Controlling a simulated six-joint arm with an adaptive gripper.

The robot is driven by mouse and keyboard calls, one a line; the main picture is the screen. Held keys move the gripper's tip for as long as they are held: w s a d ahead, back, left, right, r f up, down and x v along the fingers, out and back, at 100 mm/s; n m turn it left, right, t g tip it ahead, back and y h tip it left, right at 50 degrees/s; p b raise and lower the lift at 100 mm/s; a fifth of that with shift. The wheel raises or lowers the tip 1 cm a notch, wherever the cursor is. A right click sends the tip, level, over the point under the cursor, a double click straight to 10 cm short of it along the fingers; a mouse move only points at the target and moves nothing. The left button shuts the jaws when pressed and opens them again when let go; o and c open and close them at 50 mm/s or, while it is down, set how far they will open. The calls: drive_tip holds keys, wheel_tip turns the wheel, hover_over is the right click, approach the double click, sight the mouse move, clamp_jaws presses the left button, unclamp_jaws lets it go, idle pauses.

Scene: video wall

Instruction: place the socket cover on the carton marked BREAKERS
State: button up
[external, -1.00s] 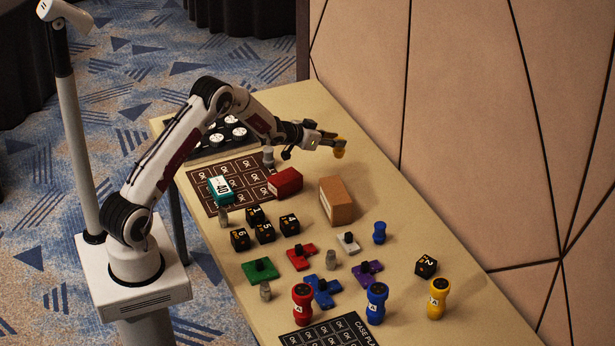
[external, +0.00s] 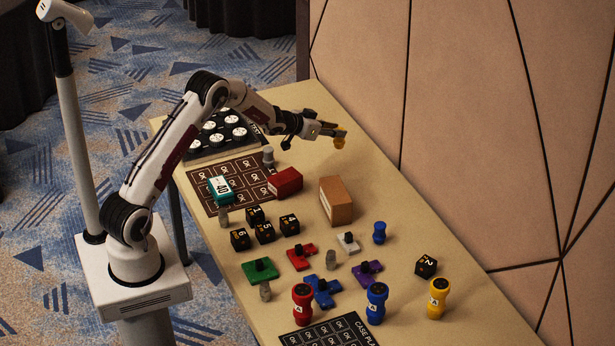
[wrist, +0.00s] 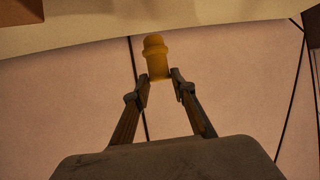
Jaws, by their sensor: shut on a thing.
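My gripper (external: 336,131) is shut on a small yellow stepped piece (external: 339,143), held in the air over the far right part of the table. In the wrist view the yellow piece (wrist: 155,56) sits between the two fingertips (wrist: 159,81). I cannot tell for certain that it is the socket cover. Three boxes stand on the table: a brown carton (external: 336,201), a red carton (external: 285,183) and a teal box (external: 221,190) marked 40. I cannot read BREAKERS on any of them. The gripper is beyond the brown and red cartons, apart from both.
A dark printed mat (external: 203,176) lies under the teal box. A rack of white round pieces (external: 215,138) is behind it. Black numbered cubes (external: 264,233), coloured pieces and a blue knob (external: 379,232) crowd the near table. A panelled wall (external: 480,120) borders the right side.

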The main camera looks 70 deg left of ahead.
drive_tip(key=shift+w+d+r, duration=0.15)
drive_tip(key=shift+w+d, duration=0.05)
drive_tip(key=shift+d, duration=0.15)
drive_tip(key=d+r, duration=1)
drive_tip(key=d, duration=0.4)
drive_tip(key=s+d+f, duration=0.1)
drive_tip(key=s+d, duration=0.2)
drive_tip(key=s, duration=0.7)
drive_tip(key=shift+s+d+n+y, duration=0.2)
drive_tip(key=shift+n+y, duration=0.2)
drive_tip(key=shift+f, duration=0.1)
wheel_tip(320, 180, down, 6)
drive_tip(key=shift+f, duration=0.15)
